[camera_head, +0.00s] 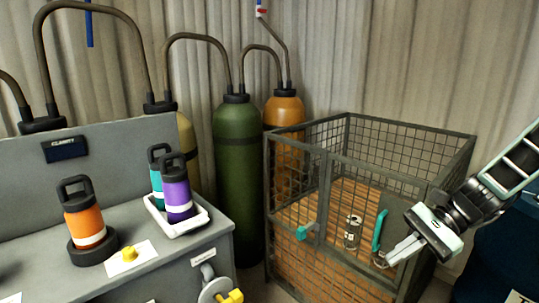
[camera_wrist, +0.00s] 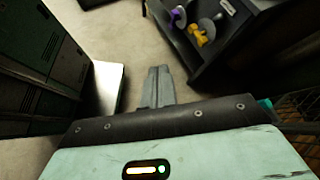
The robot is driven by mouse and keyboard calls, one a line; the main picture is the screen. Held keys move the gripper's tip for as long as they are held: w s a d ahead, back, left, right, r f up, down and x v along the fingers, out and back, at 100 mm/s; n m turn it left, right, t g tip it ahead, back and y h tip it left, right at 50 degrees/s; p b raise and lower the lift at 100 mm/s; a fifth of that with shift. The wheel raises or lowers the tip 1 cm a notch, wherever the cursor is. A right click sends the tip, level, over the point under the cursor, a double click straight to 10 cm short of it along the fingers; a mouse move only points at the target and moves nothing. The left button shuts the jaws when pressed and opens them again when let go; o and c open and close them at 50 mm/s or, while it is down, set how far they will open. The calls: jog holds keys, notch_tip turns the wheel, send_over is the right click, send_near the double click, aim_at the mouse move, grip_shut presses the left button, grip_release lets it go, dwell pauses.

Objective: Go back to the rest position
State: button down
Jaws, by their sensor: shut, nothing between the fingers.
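My gripper (camera_head: 390,257) is at the right of the head view, in front of the wire cage. Its pale fingers are together and empty, pointing left and down. In the wrist view, its grey fingers (camera_wrist: 158,72) also show side by side with nothing between them, above the open floor. The upper part of my arm runs out of the head view at the right edge.
A wire cage (camera_head: 468,150) with teal handles stands beside my gripper and holds a small canister (camera_head: 352,232). A grey bench (camera_head: 150,270) at left carries an orange bottle (camera_head: 84,220) and a white tray (camera_head: 203,219) with teal and purple bottles. Gas cylinders (camera_head: 236,150) stand behind. Floor (camera_wrist: 130,40) is clear.

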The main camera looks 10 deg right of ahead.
jog(key=s+a+r+n+h+p, duration=0.3)
jog(key=s+a+r+n+h, duration=0.2)
jog(key=s+a+n, duration=0.3)
jog(key=s+a+r+n+h+p, duration=0.3)
jog(key=s+a+r+n+h, duration=0.2)
jog(key=s+a+n, duration=0.4)
jog(key=shift+s+a+r+n, duration=0.3)
jog(key=shift+s+n, duration=0.6)
jog(key=shift+n, duration=1.2)
